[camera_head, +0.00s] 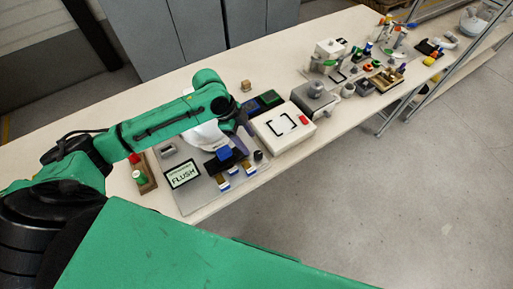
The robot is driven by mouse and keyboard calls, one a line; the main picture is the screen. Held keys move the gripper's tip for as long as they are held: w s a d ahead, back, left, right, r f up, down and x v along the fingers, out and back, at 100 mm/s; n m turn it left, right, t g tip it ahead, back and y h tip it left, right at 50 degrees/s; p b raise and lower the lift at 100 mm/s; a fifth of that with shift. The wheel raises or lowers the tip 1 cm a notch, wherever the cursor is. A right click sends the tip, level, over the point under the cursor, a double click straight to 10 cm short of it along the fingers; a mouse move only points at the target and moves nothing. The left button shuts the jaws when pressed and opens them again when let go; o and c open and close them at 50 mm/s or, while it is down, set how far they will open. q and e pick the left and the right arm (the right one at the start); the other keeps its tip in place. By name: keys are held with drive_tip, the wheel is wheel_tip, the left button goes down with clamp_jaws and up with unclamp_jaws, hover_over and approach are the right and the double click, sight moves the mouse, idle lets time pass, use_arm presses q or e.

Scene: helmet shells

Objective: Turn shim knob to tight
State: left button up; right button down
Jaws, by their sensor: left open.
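My green left arm reaches in from the left, over the table. Its left gripper (243,143) is open, pointing down beside a white rounded helmet shell (203,136), which the arm partly covers. A small dark knob (258,156) stands on the grey board (196,200), just right of and below the gripper; I cannot tell whether the fingers touch it. A small sign (183,174) on the board reads "FLUSH". A blue block (225,154) and several small blue-and-white pieces are near the gripper. My right gripper is not in view.
A white box with a black outline and red mark (283,124) stands right of the gripper. Dark trays (260,102) lie behind. A wooden rack (142,173) with red and green items is at left. Many objects crowd the table's far end. The front floor is free.

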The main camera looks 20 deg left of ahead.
sight(258, 154)
use_arm(q)
drive_tip(key=x, duration=0.5)
drive_tip(key=shift+w+a+f, duration=0.1)
drive_tip(key=shift+w+a, duration=0.1)
drive_tip(key=shift+w, duration=0.2)
drive_tip(key=x, duration=0.3)
drive_tip(key=shift+w+a+p, duration=0.1)
drive_tip(key=shift+w+p, duration=0.1)
drive_tip(key=shift+p, duration=0.1)
drive_tip(key=shift+s+f, duration=0.1)
drive_tip(key=shift+f, duration=0.15)
drive_tip(key=shift+s+d, duration=0.15)
drive_tip(key=shift+d, duration=0.1)
drive_tip(key=shift+c, duration=0.3)
drive_tip(key=shift+a, duration=0.1)
drive_tip(key=c, duration=1)
clamp_jaws()
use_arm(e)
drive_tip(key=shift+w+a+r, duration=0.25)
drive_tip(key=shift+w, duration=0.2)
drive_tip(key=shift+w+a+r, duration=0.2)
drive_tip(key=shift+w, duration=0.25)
